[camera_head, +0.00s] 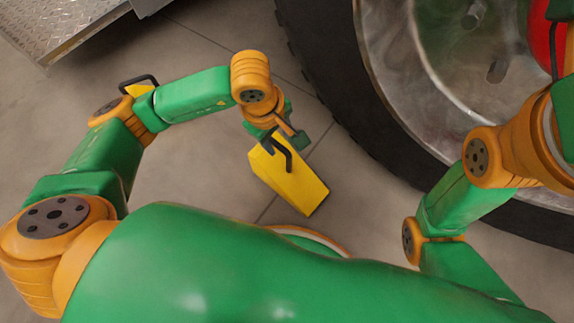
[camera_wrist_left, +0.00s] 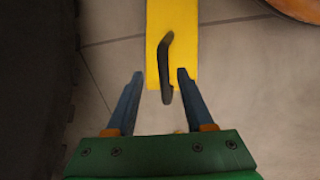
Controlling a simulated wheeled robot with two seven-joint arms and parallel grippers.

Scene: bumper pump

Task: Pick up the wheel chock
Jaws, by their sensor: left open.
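A yellow wheel chock (camera_head: 298,185) with a black bar handle is on the floor in front of the big tyre in the head view. My left gripper (camera_head: 284,137) is over its upper end, by the handle. In the left wrist view the chock (camera_wrist_left: 186,30) lies straight ahead, and its black handle (camera_wrist_left: 165,70) reaches between the tips of my open left gripper (camera_wrist_left: 160,75). The fingers stand on either side of the handle, with visible gaps. A second yellow piece with a black handle (camera_head: 139,81) is partly hidden behind my left arm. My right gripper is out of view.
The large tyre (camera_head: 335,75) with its metal rim fills the upper right. A metal tread-plate step (camera_head: 65,25) is at the upper left. A red object (camera_head: 541,38) shows partly at the upper right edge. Tiled floor (camera_head: 205,180) is clear left of the chock.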

